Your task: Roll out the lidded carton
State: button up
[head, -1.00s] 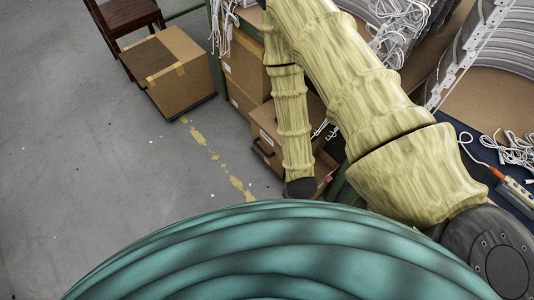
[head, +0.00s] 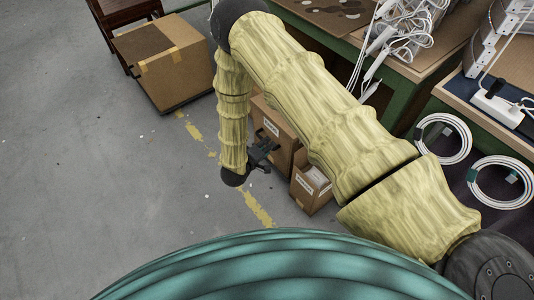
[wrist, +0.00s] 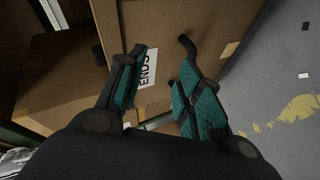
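A closed brown carton (head: 275,134) with a white label stands on the floor beside the green bench frame in the head view. Part of it is hidden behind my arm. My gripper (head: 268,152) is low in front of its labelled face. In the wrist view the carton face (wrist: 185,22) fills the upper middle, with its label (wrist: 148,68) reading "ENDS" showing between the fingers. My gripper (wrist: 162,62) is open there, with teal pads apart and nothing seen between them. A dark hooked piece (wrist: 188,46) shows by the right fingertip; I cannot tell whether it belongs to the carton.
An open carton (head: 310,192) with pale contents stands right of the labelled one. Benches (head: 405,98) with cables line the right. The grey floor (head: 90,170) at left is clear.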

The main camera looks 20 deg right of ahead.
jog(key=w+a+f+g+h+b, duration=0.3)
jog(key=w+a+f+h+b, duration=0.25)
jog(key=b, duration=0.65)
jog(key=shift+y, duration=0.25)
jog(key=shift+s+f+b+x, duration=0.25)
jog(key=shift+b+x, duration=0.35)
jog(key=shift+x, duration=1)
jog(key=shift+s+f+b+x, duration=0.2)
jog(key=shift+b+x, duration=0.45)
jog(key=shift+x, duration=0.95)
jog(key=shift+s+f+b+x, duration=0.25)
jog(key=shift+b+x, duration=0.35)
jog(key=shift+x, duration=1.05)
grip_shut()
